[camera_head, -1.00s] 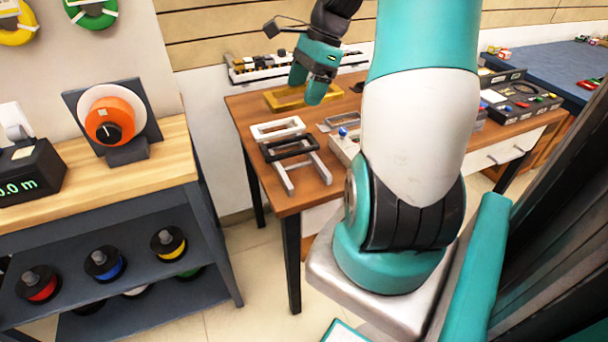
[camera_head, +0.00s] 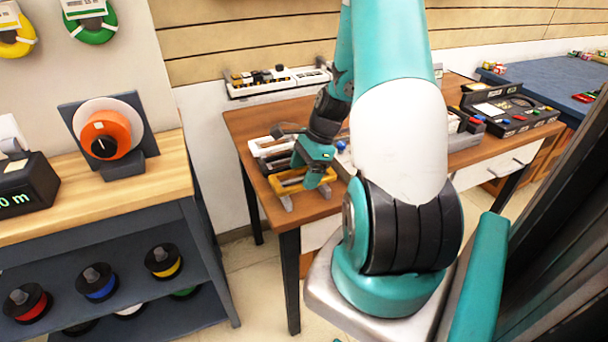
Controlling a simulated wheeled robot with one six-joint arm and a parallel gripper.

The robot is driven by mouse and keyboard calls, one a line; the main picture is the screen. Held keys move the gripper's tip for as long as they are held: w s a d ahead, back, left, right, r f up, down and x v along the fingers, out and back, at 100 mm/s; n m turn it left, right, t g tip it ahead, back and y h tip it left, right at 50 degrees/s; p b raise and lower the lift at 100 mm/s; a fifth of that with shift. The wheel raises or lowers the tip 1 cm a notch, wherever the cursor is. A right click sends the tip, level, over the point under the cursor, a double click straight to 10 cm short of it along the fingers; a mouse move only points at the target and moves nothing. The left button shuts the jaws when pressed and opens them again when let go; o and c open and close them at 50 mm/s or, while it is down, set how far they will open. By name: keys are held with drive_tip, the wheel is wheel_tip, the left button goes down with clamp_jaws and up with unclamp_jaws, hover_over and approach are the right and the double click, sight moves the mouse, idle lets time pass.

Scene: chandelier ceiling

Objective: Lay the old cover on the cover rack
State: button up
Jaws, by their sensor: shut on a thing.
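The old cover looks to be the yellow frame (camera_head: 288,184), at the front left of the wooden table. My gripper (camera_head: 309,176) is shut on its right part, and its fingers hide some of it. The cover rack (camera_head: 285,202) is a pair of pale grey rails under the frame; their near ends show. The yellow frame is over the near part of the rack. I cannot tell whether it touches the rails. A black frame (camera_head: 272,163) and a white frame (camera_head: 262,147) lie farther back on the rack, partly hidden by my gripper.
The wooden table (camera_head: 330,207) has a narrow bare strip at its front left. A strip of small parts (camera_head: 275,80) runs along the wall behind. Dark control boxes (camera_head: 510,108) stand on the right. A shelf bench with an orange spool (camera_head: 105,135) is at the left. My arm hides the table's middle.

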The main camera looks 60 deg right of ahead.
drive_tip(key=shift+f, duration=0.4)
drive_tip(key=shift+f, duration=0.15)
drive_tip(key=shift+f, duration=0.35)
drive_tip(key=o, duration=0.9)
drive_tip(key=shift+r, duration=0.1)
